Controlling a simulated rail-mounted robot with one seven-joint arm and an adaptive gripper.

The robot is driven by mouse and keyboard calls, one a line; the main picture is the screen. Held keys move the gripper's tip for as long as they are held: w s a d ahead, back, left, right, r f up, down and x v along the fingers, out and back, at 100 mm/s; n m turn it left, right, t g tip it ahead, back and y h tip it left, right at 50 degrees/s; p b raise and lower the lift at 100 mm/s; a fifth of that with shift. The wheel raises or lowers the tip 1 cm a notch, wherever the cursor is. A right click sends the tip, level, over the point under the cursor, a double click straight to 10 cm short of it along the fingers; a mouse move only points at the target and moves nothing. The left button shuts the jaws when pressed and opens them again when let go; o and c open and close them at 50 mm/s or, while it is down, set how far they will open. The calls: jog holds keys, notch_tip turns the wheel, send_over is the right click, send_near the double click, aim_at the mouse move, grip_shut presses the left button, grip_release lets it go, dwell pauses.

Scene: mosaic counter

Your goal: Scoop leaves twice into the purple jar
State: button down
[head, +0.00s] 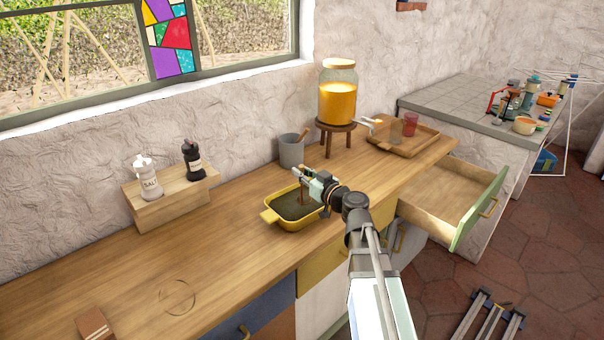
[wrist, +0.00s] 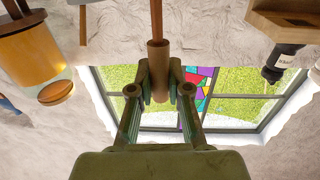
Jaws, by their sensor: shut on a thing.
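My gripper (head: 303,177) is above a yellow dish (head: 268,215) filled with dark leaves (head: 292,206). In the wrist view my gripper (wrist: 160,82) is shut on the wooden handle of a scoop (wrist: 158,65), with its thin shaft running out of the top of the picture. In the head view the scoop (head: 303,198) hangs from the gripper toward the leaves; its lower end is hidden or too small to tell. I see no purple jar in either view.
A grey cup (head: 291,153) with a stick stands behind the dish. A drink dispenser (head: 338,98) on a stool and a wooden tray (head: 425,137) are farther right. Salt (head: 147,178) and a dark bottle (head: 193,160) stand left. An open drawer (head: 440,195) juts out. The left counter is mostly clear.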

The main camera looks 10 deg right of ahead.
dwell(0.3)
jog(key=shift+r+p, duration=0.55)
jog(key=shift+r, duration=2.85)
